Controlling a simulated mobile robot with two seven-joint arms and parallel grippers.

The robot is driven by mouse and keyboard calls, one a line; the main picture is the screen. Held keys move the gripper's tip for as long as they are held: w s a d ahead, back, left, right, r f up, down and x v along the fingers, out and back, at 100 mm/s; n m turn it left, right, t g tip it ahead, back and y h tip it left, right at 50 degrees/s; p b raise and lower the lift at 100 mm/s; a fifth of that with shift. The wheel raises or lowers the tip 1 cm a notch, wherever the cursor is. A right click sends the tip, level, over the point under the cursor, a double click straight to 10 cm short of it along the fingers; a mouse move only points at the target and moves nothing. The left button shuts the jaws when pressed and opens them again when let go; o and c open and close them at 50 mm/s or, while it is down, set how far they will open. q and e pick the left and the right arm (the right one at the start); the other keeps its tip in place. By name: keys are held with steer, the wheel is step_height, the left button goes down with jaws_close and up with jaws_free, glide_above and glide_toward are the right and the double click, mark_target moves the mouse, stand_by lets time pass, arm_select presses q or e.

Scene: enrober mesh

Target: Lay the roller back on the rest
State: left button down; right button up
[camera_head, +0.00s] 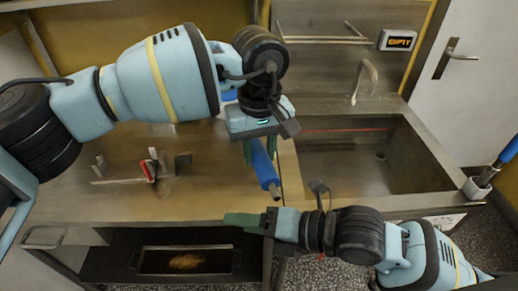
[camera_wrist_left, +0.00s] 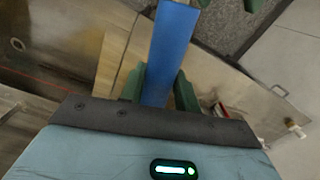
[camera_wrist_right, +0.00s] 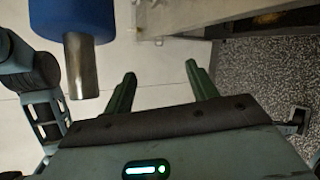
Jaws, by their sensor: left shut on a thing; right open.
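The blue roller (camera_head: 265,168) with a bare metal end is held by my left gripper (camera_head: 254,150), over the counter beside the sink. In the left wrist view the roller (camera_wrist_left: 172,45) runs between the green fingers of my left gripper (camera_wrist_left: 160,88). In the right wrist view the roller's blue body and metal end (camera_wrist_right: 80,65) hang at upper left. My right gripper (camera_head: 242,220) is open and empty at the counter's front edge, below the roller's end; its fingers are apart (camera_wrist_right: 160,88). Small grey uprights (camera_head: 183,160) on the counter at left may be the rest; I cannot be sure.
A red and white piece (camera_head: 150,168) stands among the grey uprights. A pale board (camera_head: 290,172) lies between counter and sink (camera_head: 365,165). A tray (camera_head: 186,261) sits on the lower shelf. A blue-handled tool (camera_head: 508,150) stands in a holder at right. Counter (camera_head: 215,190) around the uprights is mostly bare.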

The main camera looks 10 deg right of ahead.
steer(key=d+f+m+t+h, duration=0.2)
steer(key=d+f+m, duration=0.1)
steer(key=f+m, duration=0.55)
steer(key=d+f+m+t+h, duration=0.2)
steer(key=d+f+m+t, duration=0.3)
steer(key=m, duration=0.6)
steer(key=s+d+f+m+g+h, duration=0.2)
steer(key=s+d+f+m+h, duration=0.1)
steer(key=s+d+f+m, duration=0.2)
steer(key=s+d+f+m+g+h, duration=0.2)
steer(key=s+d+f+m, duration=0.3)
steer(key=s+f+m, duration=0.3)
steer(key=s+f+h, duration=0.1)
steer(key=s+f, duration=0.2)
steer(key=f, duration=0.2)
steer(key=shift+d+f+m+h, duration=0.15)
steer(key=shift+m+h, duration=0.15)
steer(key=shift+m, duration=0.05)
